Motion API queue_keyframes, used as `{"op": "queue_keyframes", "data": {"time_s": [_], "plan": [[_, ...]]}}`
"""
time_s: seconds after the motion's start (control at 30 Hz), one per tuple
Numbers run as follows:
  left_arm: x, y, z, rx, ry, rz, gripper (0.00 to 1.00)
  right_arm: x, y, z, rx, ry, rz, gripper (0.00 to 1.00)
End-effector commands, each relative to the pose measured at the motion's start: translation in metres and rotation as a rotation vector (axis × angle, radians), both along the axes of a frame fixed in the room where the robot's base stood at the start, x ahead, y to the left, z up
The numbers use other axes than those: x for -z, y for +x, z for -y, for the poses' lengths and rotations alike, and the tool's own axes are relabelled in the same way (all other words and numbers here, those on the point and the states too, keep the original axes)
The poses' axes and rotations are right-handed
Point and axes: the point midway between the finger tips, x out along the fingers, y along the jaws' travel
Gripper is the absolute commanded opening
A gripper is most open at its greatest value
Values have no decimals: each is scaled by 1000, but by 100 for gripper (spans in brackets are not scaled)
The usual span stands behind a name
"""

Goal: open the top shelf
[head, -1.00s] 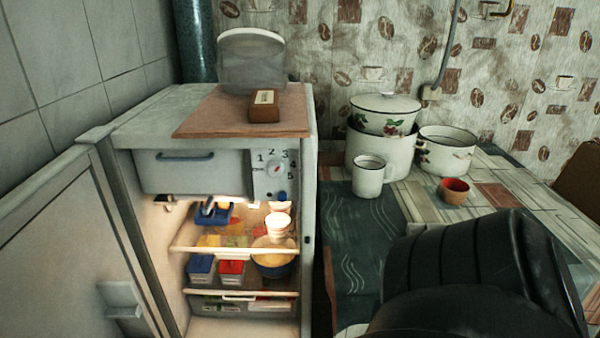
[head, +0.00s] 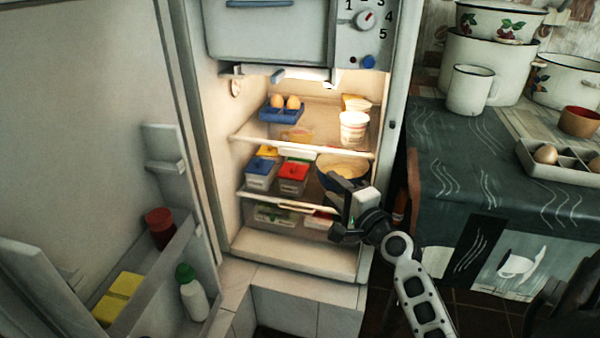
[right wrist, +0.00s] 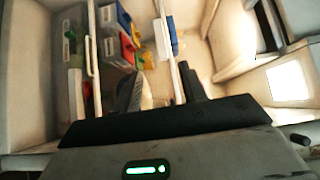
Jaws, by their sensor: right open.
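The fridge stands open, with its door (head: 95,120) swung to the left. Its top shelf (head: 250,139) has a pale front edge and holds a blue egg tray (head: 281,115) and a white tub (head: 354,130). Above it is a shut grey freezer compartment front (head: 268,32) with a blue handle (head: 259,3) at the top of the picture. My right gripper (head: 347,198) is in front of the lower shelves' right side, below the top shelf. In the right wrist view the open right gripper (right wrist: 160,90) faces the fridge inside; contact is unclear. My left gripper is out of view.
The lower shelf holds lidded boxes (head: 293,176) and a blue bowl (head: 343,168). A cloth-covered table (head: 450,170) with enamel pots (head: 488,62) stands close on the right.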

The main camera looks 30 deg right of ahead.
Motion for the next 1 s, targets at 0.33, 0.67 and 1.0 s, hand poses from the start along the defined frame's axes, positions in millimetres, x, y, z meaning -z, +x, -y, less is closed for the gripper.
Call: {"op": "queue_keyframes", "data": {"time_s": [0.33,0.67,1.0], "plan": [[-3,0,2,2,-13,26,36,-1,60,5,0,6,4,42],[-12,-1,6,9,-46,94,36,0,128,10,-1,2,2,42],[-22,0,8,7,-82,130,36,-1,156,12,-1,1,-1,42]]}}
